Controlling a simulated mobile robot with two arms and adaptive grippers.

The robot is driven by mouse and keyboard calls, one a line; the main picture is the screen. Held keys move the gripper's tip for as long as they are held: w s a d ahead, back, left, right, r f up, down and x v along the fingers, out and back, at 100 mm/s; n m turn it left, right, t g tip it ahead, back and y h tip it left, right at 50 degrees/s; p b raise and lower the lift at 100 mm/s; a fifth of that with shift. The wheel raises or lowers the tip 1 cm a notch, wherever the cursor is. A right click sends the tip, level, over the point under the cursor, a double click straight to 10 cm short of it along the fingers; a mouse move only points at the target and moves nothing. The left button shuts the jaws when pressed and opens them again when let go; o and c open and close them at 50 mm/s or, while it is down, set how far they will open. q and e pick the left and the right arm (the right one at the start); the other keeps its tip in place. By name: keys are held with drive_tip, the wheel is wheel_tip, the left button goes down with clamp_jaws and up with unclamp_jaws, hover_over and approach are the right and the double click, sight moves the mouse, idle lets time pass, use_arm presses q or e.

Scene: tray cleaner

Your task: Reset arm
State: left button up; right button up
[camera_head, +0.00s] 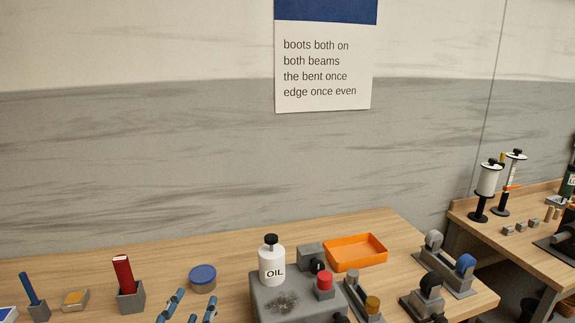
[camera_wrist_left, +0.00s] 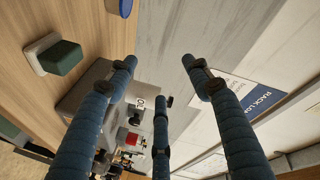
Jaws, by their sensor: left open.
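My left gripper (camera_head: 195,304) shows at the bottom edge of the head view, with its blue fingers pointing up. In the left wrist view its three blue fingers (camera_wrist_left: 160,78) are spread apart, with nothing between them. It is open and empty, left of the grey block with the oil bottle. The rest of the left arm is out of frame in the head view. I do not see my right gripper in either view.
A white oil bottle (camera_head: 272,265) stands on a grey block (camera_head: 262,300). An orange tray (camera_head: 357,263) lies behind. A round blue-topped tin (camera_head: 203,277), a red item in a grey holder (camera_head: 130,303) and grey fixtures (camera_head: 443,270) stand on the wooden bench. A second bench (camera_head: 520,258) is at right.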

use_arm(q)
drive_tip(key=s+a+f+n+g+y, duration=0.1)
drive_tip(key=s+a+f+n+g, duration=0.25)
drive_tip(key=s+f+g, duration=0.65)
drive_tip(key=s+d+f+n+g+h, duration=0.1)
drive_tip(key=s+d+f+n+g, duration=0.15)
drive_tip(key=s+f, duration=1.35)
drive_tip(key=s+f+g, duration=0.1)
drive_tip(key=s+f, duration=0.1)
drive_tip(key=f, duration=1.1)
drive_tip(key=s+f+g, duration=0.1)
drive_tip(key=s+f, duration=0.1)
drive_tip(key=f, duration=1.2)
drive_tip(key=s+a+f+g+b, duration=0.1)
drive_tip(key=s+a+f, duration=0.2)
drive_tip(key=s+f, duration=1.1)
drive_tip(key=shift+s+f, duration=0.2)
drive_tip(key=shift+s, duration=0.95)
drive_tip(key=shift+a, duration=0.1)
